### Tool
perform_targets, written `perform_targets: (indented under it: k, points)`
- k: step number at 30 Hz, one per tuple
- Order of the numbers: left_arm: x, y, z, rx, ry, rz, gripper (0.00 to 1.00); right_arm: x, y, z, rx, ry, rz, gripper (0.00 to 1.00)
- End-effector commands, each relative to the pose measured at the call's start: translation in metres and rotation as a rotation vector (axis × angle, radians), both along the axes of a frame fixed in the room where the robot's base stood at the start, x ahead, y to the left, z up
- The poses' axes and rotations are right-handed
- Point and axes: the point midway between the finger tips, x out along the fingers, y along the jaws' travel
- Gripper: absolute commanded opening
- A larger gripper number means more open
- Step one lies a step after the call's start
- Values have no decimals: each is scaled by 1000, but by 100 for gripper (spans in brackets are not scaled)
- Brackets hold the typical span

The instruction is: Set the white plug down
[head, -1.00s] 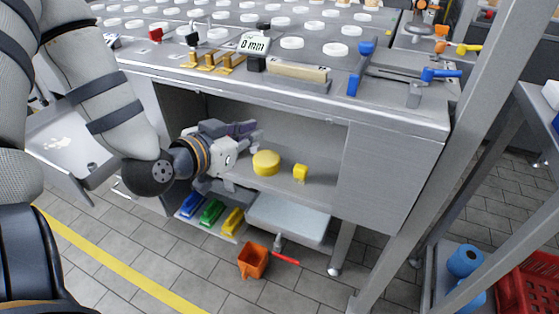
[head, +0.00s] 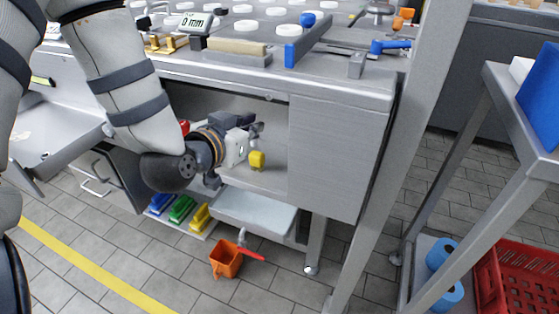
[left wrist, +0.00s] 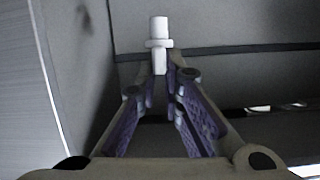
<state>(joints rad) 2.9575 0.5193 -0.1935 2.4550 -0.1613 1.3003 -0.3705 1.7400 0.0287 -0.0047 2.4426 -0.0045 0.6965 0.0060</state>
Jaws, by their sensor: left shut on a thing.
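My left gripper (head: 254,128) reaches into the open compartment under the workbench (head: 345,92). In the left wrist view, the white plug (left wrist: 158,32) stands out from between the tips of my left gripper (left wrist: 160,82). It has a narrow stem and a wider collar, and points away from the gripper. The fingers are shut on its near end and hide that part. I cannot make out the plug in the head view. My right gripper is not in view.
A grey panel (head: 322,158) closes the compartment's right side. An orange bin (head: 225,262) stands on the floor below. A grey post (head: 393,175) stands at the right.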

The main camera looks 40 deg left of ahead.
Motion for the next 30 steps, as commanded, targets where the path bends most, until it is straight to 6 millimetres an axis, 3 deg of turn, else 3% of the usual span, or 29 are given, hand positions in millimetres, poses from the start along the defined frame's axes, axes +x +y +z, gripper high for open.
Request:
perform_targets:
  k: [4, 11, 17, 28, 30]
  points:
    - [26, -18, -40, 2, 12, -3, 0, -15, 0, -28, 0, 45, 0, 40]
    - [46, -31, -60, 3, 5, -2, 0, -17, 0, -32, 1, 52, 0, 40]
    - [52, -35, -96, 2, 7, -1, 0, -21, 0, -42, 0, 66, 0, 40]
    - [53, -35, -99, 3, 3, -2, 0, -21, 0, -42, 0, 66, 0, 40]
    - [53, -35, -99, 3, 2, -2, 19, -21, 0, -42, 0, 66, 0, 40]
